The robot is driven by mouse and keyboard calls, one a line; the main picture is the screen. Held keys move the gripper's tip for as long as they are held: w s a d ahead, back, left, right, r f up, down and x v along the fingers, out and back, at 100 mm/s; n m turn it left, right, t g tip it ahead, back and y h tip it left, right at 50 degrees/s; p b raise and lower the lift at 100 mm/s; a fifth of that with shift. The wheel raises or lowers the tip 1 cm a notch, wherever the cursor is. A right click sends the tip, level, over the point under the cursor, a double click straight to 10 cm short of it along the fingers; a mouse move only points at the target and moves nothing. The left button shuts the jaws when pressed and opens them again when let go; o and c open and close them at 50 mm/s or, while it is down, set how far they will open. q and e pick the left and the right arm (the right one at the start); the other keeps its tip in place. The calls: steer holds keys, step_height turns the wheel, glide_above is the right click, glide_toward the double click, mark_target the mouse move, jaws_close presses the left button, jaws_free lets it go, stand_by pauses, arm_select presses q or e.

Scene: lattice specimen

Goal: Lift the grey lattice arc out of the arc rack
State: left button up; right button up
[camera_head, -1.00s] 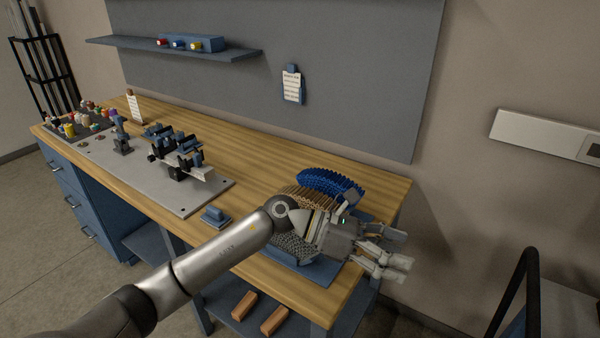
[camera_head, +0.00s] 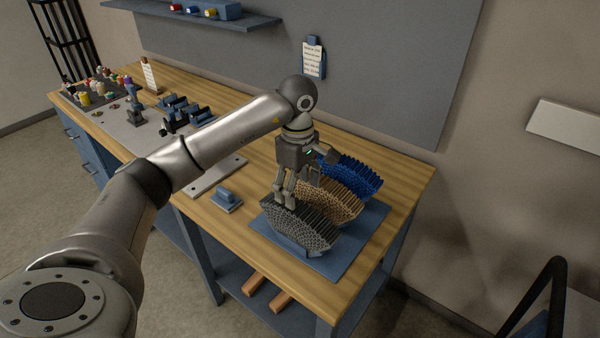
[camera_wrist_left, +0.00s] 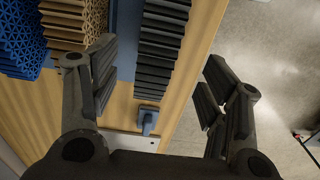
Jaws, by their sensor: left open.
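The grey lattice arc (camera_head: 298,226) stands at the front of the blue arc rack (camera_head: 355,243), with the tan arc and the blue arc behind it. In the left wrist view the grey arc (camera_wrist_left: 162,38) shows as a dark ridged strip between the two fingers. My left gripper (camera_head: 284,197) points down just above the grey arc's upper left part in the head view. It is open, and its fingers (camera_wrist_left: 165,95) are spread on either side of the strip. I cannot tell whether either finger touches it. My right gripper is not in view.
A tan lattice arc (camera_head: 335,203) and a blue lattice arc (camera_head: 360,178) stand close behind the grey one. A small blue block-like fixture (camera_head: 227,197) lies on the wooden bench left of the rack. The bench's front edge is close by.

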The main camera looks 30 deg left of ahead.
mark_target(298, 206)
arm_select(q)
step_height(298, 206, down, 8)
steer(key=shift+r+p, duration=0.15)
steer(key=shift+p, duration=0.8)
steer(key=shift+w, duration=0.1)
steer(key=c, duration=1.2)
steer(key=o, duration=0.5)
steer(key=c, duration=0.3)
steer(key=shift+c, duration=0.2)
